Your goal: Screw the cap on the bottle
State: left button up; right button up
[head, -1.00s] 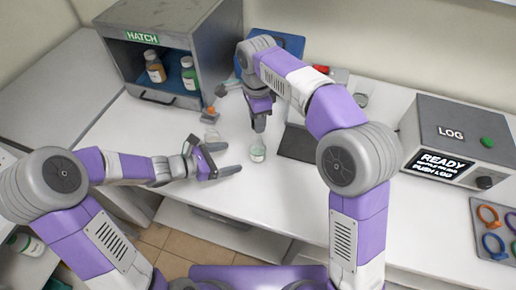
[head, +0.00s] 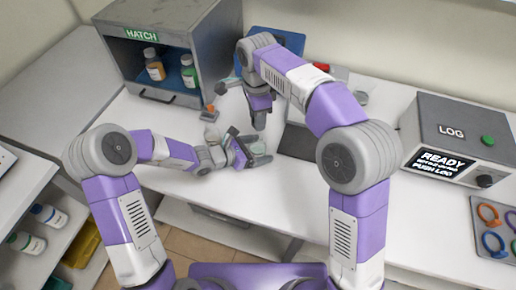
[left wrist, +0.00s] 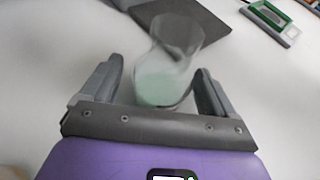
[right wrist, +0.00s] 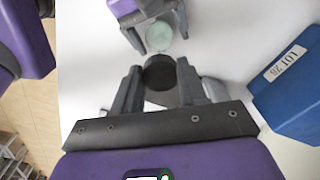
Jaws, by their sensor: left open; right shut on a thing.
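A clear bottle with pale green contents (left wrist: 165,70) stands between the spread fingers of my left gripper (left wrist: 155,85) in the left wrist view. In the right wrist view its round greenish top (right wrist: 159,36) shows between the same fingers. In the head view my left gripper (head: 260,153) is low over the table and largely hides the bottle. My right gripper (right wrist: 160,80) is shut on a dark round cap (right wrist: 159,72). In the head view my right gripper (head: 259,121) points down just behind the left one. The cap appears apart from the bottle.
The hatch cabinet (head: 183,30) holds two bottles at the back left. A blue box (right wrist: 292,80) lies right in the right wrist view. The log box (head: 455,135) is at the right.

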pick_arm(q)
jog(key=c, duration=1.5)
pick_arm(e)
send_over(257, 138)
jog(key=shift+f, duration=2.5)
jog(key=shift+s+f, duration=0.1)
jog(key=shift+f, duration=0.75)
jog(key=shift+f, duration=0.6)
